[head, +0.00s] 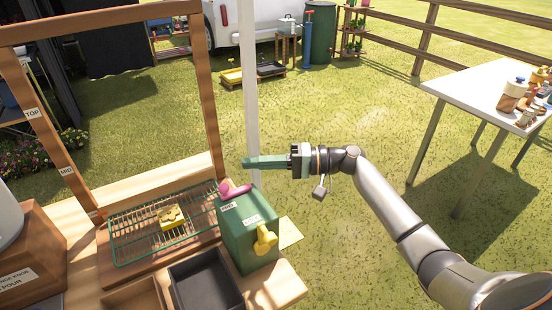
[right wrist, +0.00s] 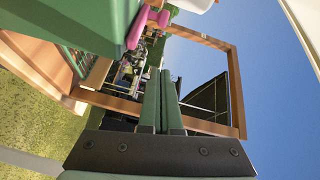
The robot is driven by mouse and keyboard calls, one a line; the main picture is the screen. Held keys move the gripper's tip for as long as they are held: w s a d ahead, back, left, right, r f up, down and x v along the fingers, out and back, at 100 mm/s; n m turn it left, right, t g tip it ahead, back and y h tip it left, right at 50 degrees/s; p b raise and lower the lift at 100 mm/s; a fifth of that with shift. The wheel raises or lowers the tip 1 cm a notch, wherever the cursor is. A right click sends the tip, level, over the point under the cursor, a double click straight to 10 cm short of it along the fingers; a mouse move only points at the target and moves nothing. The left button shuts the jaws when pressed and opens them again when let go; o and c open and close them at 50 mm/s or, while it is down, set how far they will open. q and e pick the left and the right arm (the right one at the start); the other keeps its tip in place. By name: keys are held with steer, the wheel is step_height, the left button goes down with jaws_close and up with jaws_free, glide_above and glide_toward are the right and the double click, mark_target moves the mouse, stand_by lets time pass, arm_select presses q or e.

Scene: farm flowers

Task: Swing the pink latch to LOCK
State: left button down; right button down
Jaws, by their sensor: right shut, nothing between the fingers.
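The pink latch (head: 236,190) lies across the top of the green box (head: 247,235), near its back left edge. Its free end points to the right. White labels are on the box, too small to read surely. My right gripper (head: 247,162) is shut and empty, its fingers pointing left, above and behind the latch and apart from it. In the right wrist view, the latch (right wrist: 137,28) is at the top, beside the green box (right wrist: 95,22), left of the shut green fingers. My left gripper is not in view.
A yellow knob (head: 265,242) sticks out of the box front. A wire rack (head: 135,245) with a yellow block (head: 172,217) is at left, inside a wooden frame (head: 207,100). A dark tray (head: 205,282) is in front.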

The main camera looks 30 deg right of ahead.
mark_target(240, 188)
steer(key=a, duration=0.1)
steer(key=a+p, duration=0.1)
steer(key=s+a, duration=0.1)
steer(key=a, duration=0.1)
steer(key=shift+s+f+p, duration=0.1)
steer(key=shift+f+p, duration=0.2)
steer(key=shift+s+a+f, duration=0.2)
steer(key=shift+s+a, duration=0.1)
steer(key=shift+a, duration=0.05)
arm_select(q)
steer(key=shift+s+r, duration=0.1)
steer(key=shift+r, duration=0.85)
